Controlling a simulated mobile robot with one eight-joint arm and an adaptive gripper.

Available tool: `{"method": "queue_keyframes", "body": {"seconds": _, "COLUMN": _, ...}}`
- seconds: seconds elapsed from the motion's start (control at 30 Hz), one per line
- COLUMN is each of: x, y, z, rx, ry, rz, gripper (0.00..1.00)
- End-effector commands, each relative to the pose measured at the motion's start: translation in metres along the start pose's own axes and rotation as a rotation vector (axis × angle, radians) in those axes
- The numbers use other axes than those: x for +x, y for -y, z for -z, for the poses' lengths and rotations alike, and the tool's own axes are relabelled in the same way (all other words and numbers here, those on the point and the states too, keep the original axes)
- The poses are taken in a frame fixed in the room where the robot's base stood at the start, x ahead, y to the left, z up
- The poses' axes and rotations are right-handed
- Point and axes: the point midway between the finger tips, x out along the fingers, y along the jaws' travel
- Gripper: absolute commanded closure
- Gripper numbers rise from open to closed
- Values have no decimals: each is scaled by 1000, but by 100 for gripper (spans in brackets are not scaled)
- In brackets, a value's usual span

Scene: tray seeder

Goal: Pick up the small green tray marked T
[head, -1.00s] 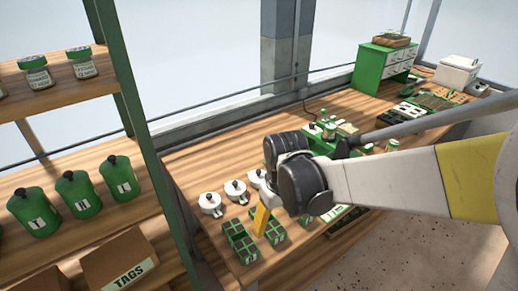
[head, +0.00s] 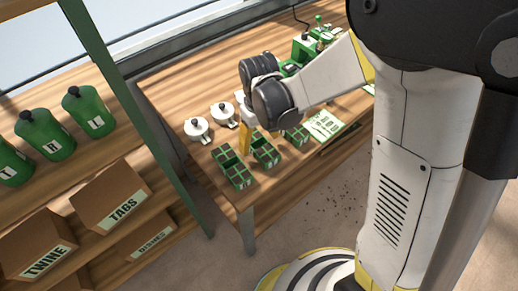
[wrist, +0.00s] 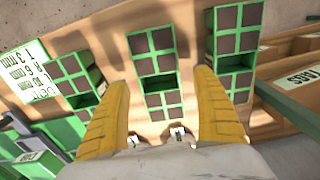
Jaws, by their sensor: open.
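Three small green trays with square cells of dark fill stand in a row on the wooden bench: a left tray (head: 233,168), a middle tray (head: 263,150) and a right tray (head: 297,134). No letter T is readable on any of them. My gripper (head: 245,140) points down with yellow fingers, near the left and middle trays. In the wrist view my gripper (wrist: 161,80) is open and empty, its fingers on either side of the middle tray (wrist: 153,82). The other trays show at left (wrist: 72,78) and right (wrist: 236,62) there. I cannot tell the finger height above the bench.
White lidded pots (head: 197,129) stand behind the trays. A printed card (head: 325,125) lies right of them, with green equipment (head: 307,45) farther back. A shelf with a green post (head: 150,130), green canisters (head: 88,108) and a TAGS box (head: 112,195) is at left.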

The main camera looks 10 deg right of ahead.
Motion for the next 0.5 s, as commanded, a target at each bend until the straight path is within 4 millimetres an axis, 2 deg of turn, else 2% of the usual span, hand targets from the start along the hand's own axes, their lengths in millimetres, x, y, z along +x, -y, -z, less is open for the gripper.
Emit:
{"method": "queue_keyframes", "body": {"seconds": 0.03, "x": 13, "y": 0, "z": 0, "rx": 0, "ry": 0, "rz": 0, "gripper": 22}}
{"method": "queue_keyframes", "body": {"seconds": 0.1, "x": 21, "y": 0, "z": 0, "rx": 0, "ry": 0, "rz": 0, "gripper": 22}}
{"method": "queue_keyframes", "body": {"seconds": 0.37, "x": 22, "y": 0, "z": 0, "rx": 0, "ry": 0, "rz": 0, "gripper": 25}}
{"method": "queue_keyframes", "body": {"seconds": 0.5, "x": 22, "y": 0, "z": 0, "rx": 0, "ry": 0, "rz": 0, "gripper": 68}}
